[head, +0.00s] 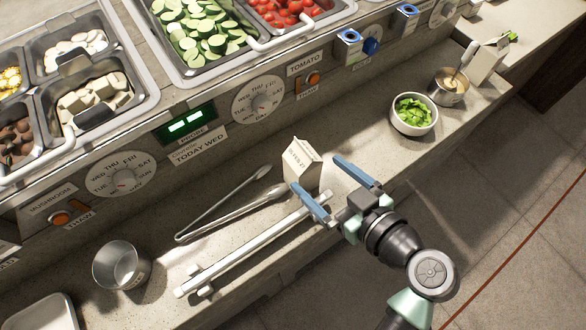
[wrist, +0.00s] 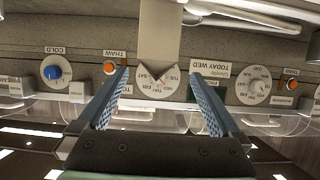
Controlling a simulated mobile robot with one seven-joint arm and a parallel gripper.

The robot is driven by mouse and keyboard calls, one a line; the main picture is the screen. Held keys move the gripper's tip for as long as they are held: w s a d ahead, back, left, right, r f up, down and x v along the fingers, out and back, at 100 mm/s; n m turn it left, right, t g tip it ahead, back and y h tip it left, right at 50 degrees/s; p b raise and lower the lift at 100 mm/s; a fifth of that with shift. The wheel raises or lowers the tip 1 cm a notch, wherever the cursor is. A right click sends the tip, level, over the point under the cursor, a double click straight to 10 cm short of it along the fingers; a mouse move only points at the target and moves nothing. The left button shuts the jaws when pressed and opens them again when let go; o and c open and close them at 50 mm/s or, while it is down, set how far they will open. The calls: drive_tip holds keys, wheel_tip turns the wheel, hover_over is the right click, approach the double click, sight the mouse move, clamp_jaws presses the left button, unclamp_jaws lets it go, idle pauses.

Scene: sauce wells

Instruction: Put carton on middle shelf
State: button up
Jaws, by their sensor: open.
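A small white carton (head: 301,166) with a printed date stands upright on the counter ledge in the head view. In the wrist view, where the scene is upside down, a pale carton (wrist: 158,42) shows beyond the fingers, between their lines. My gripper (head: 315,172) has its two blue fingers apart, pointing at the carton, with the tips close to it. The jaws (wrist: 160,75) are empty in the wrist view. Whether the tips touch or straddle the carton I cannot tell. No middle shelf can be made out.
Tongs (head: 225,213) and a metal rail (head: 250,246) lie left of the carton. A steel cup (head: 120,265) stands farther left. A bowl of greens (head: 413,114), a sauce pot (head: 449,88) and another white carton (head: 487,62) stand to the right. Food wells line the back.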

sight(295, 150)
drive_tip(key=p+x, duration=0.1)
drive_tip(key=x, duration=0.9)
drive_tip(key=shift+w+d+f, duration=0.1)
drive_tip(key=shift+w+f, duration=0.15)
drive_tip(key=shift+c, duration=0.2)
clamp_jaws()
